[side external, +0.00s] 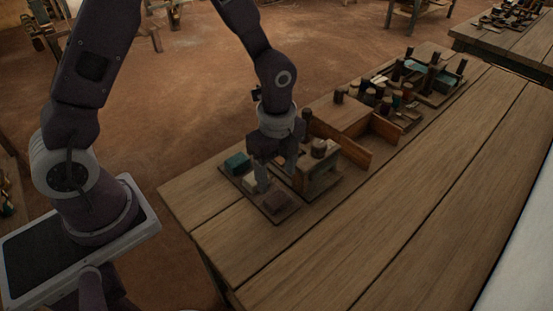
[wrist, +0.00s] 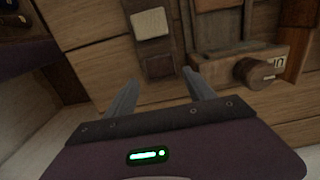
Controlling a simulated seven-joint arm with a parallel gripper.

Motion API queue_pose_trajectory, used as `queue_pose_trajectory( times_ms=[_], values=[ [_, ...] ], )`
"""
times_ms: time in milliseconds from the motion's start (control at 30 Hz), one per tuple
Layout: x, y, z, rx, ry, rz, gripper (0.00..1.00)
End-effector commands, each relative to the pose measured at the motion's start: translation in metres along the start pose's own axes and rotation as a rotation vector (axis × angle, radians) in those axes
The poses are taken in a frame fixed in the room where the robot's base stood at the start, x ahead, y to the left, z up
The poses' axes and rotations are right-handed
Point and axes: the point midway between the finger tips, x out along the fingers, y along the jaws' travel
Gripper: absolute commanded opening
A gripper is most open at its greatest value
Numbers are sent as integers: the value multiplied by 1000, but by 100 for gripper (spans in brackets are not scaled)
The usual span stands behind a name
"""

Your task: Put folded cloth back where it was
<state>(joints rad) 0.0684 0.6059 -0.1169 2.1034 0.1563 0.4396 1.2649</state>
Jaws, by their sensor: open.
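My gripper (side external: 275,181) points down over the near end of the long wooden table, at a dark tray (side external: 284,216). In the wrist view its two fingers (wrist: 160,92) are apart with nothing between them. A cream folded piece (side external: 250,183), which looks like cloth, lies on the tray; it also shows at the top of the wrist view (wrist: 150,23). A brown flat piece (side external: 277,203) lies in line with it, closer to the fingers in the wrist view (wrist: 159,66). A teal block (side external: 237,162) sits at the tray's far left. I cannot tell for sure which is the folded cloth.
A small wooden stand with a round knob (side external: 319,149) is close to the right of my gripper; the knob shows in the wrist view (wrist: 255,72). Orange-brown wooden dividers (side external: 345,148) and several dark spools (side external: 385,105) stand farther back. The table's right side (side external: 400,200) is clear.

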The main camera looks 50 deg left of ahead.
Motion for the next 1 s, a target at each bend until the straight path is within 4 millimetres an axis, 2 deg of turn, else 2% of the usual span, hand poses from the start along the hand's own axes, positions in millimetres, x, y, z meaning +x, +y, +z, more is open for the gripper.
queue_pose_trajectory(
  times_ms=[100, 200, 500, 567, 633, 700, 767, 800, 900, 1000],
  values=[
    [-25, -1, 0, -1, 0, -5, 63],
    [-40, -1, 0, -1, 0, -3, 63],
    [-56, 1, 1, -16, -2, -6, 63],
    [-70, 4, 5, -78, -6, -31, 63],
    [-101, 14, 13, -226, -8, -88, 63],
    [-139, 34, 24, -441, 5, -160, 63],
    [-168, 57, 33, -646, 36, -223, 63],
    [-184, 74, 38, -785, 68, -263, 63],
    [-211, 118, 46, -1108, 175, -339, 63],
    [-221, 152, 49, -1350, 284, -374, 63]
  ],
)
